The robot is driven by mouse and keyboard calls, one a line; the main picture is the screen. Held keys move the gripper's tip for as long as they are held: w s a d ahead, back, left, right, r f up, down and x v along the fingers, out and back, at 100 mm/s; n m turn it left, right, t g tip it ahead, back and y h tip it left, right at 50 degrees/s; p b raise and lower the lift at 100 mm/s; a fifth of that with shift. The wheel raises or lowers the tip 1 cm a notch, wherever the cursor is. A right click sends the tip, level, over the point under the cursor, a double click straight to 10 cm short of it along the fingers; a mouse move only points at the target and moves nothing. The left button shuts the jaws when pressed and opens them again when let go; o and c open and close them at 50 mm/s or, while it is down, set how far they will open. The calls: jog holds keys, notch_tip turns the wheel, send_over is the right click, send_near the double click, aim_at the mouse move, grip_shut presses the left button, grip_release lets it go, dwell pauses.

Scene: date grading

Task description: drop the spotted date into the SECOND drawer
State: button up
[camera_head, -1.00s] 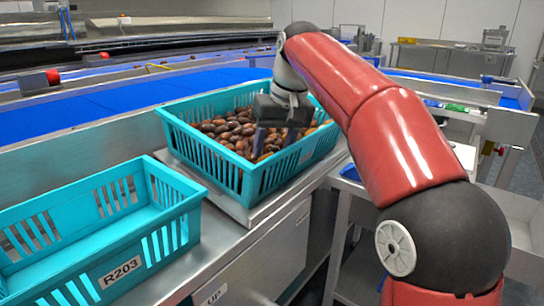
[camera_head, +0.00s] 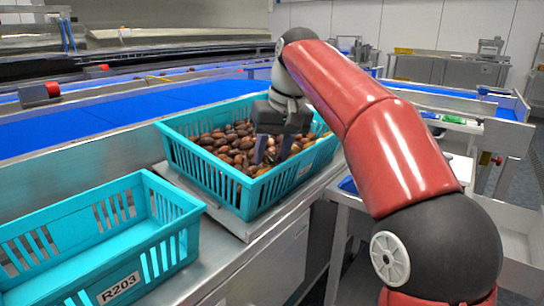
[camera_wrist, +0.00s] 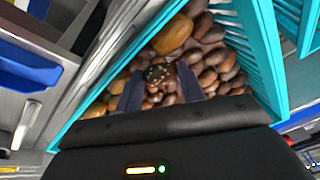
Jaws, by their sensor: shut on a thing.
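The spotted date (camera_wrist: 158,74), dark brown with pale specks, is between my gripper's two fingers in the wrist view. My gripper (camera_head: 273,150) is shut on it, with its fingertips low among the dates in the teal crate (camera_head: 247,190). In the wrist view the gripper (camera_wrist: 160,88) shows both dark fingers, one on each side of the date. In the head view the fingers and other dates mostly hide the spotted date. I cannot make out which drawer is the second one in these views.
Many brown dates (camera_head: 226,140) fill the crate around the fingers, and its slatted walls rise around them. An empty teal crate labelled R203 (camera_head: 118,288) stands at the front left. A blue conveyor (camera_head: 100,115) runs behind. A blue bin (camera_wrist: 25,66) shows in the wrist view.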

aim_at(272, 153)
notch_tip(272, 153, up, 6)
jog(key=shift+a+f+p, duration=0.1)
jog(key=shift+p, duration=0.95)
jog(key=shift+w+r, duration=0.1)
jog(key=shift+r, duration=1.1)
